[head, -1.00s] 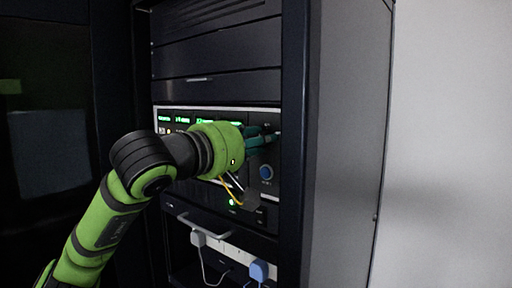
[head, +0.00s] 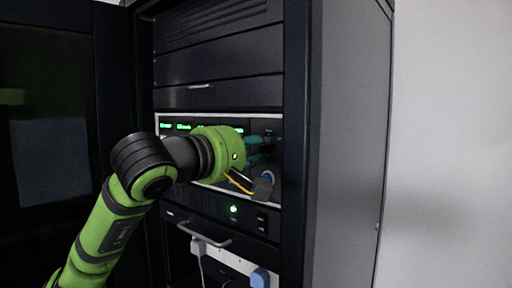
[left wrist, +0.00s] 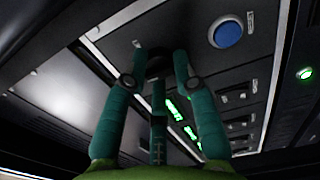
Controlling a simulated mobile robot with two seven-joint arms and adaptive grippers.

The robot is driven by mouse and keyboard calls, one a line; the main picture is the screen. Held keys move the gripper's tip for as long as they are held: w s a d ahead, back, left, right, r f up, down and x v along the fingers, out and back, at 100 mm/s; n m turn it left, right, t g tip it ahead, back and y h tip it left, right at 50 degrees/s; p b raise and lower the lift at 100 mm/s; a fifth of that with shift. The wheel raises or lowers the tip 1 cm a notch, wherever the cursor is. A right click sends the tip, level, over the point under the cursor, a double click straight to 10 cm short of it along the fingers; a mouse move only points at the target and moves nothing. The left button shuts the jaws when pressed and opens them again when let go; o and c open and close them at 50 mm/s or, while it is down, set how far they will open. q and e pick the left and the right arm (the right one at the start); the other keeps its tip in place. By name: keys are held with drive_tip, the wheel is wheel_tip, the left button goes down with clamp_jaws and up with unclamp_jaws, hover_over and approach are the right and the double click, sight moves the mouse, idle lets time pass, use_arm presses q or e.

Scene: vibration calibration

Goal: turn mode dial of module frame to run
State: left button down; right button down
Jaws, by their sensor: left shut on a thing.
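The module frame (head: 268,127) is a dark panel with a light edge and green displays, mounted in the rack. The mode dial (left wrist: 158,66) is a small dark knob on its face, seen in the left wrist view between my fingertips. My left gripper (head: 268,148) reaches it from the left; its teal fingers (left wrist: 157,72) are shut on the dial, one on each side. The dial's pointer and markings are hidden or too small to read, and in the head view my gripper covers the dial. My right gripper is not in view.
A blue round button (left wrist: 227,33) sits on the same panel, close to the dial. A green light (head: 233,209) glows on the unit below. Plugs (head: 260,278) and a handle (head: 205,236) are lower down. The rack's side post (head: 296,150) stands close at the right.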

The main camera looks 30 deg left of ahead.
use_arm(q)
drive_tip(key=shift+d+f, duration=0.2)
drive_tip(key=c, duration=1.1)
unclamp_jaws()
drive_tip(key=shift+o, duration=0.6)
drive_tip(key=shift+w+d+r, duration=0.1)
drive_tip(key=shift+d+r, duration=0.05)
drive_tip(key=shift+s+a, duration=0.2)
drive_tip(key=s, duration=1.1)
drive_tip(key=shift+s+a, duration=0.15)
drive_tip(key=shift+a, duration=0.15)
drive_tip(key=shift+s, duration=0.15)
